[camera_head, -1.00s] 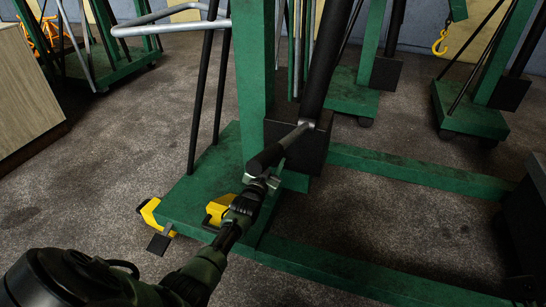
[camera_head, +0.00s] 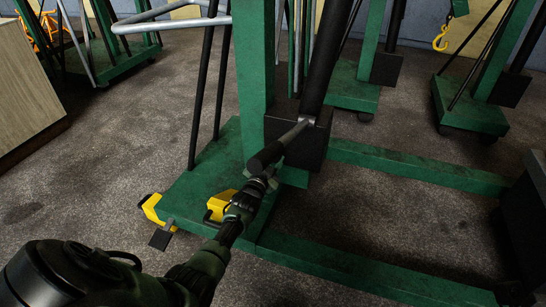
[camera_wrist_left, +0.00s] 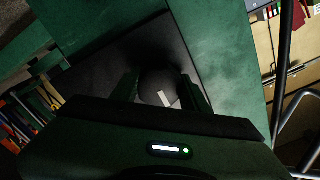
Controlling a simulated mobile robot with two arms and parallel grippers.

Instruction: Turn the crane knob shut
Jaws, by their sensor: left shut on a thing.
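The green crane (camera_head: 257,80) stands in the middle of the head view, with a dark block at the foot of its black cylinder (camera_head: 318,70). A lever with a black grip (camera_head: 268,157) sticks out from that block towards me. My left gripper (camera_head: 268,174) is low at the block, just below the lever's grip. In the left wrist view a dark round knob (camera_wrist_left: 157,84) with a pale mark sits between the fingers of my left gripper (camera_wrist_left: 160,95), which is shut on it. In the head view the knob is hidden behind gripper and lever. My right gripper is not in view.
The crane's green base legs (camera_head: 420,168) run to the right along the floor. Yellow foot pieces (camera_head: 152,208) sit at the base's left end. A wooden cabinet (camera_head: 25,90) stands at the left. More green cranes stand behind. Bare floor lies between the legs.

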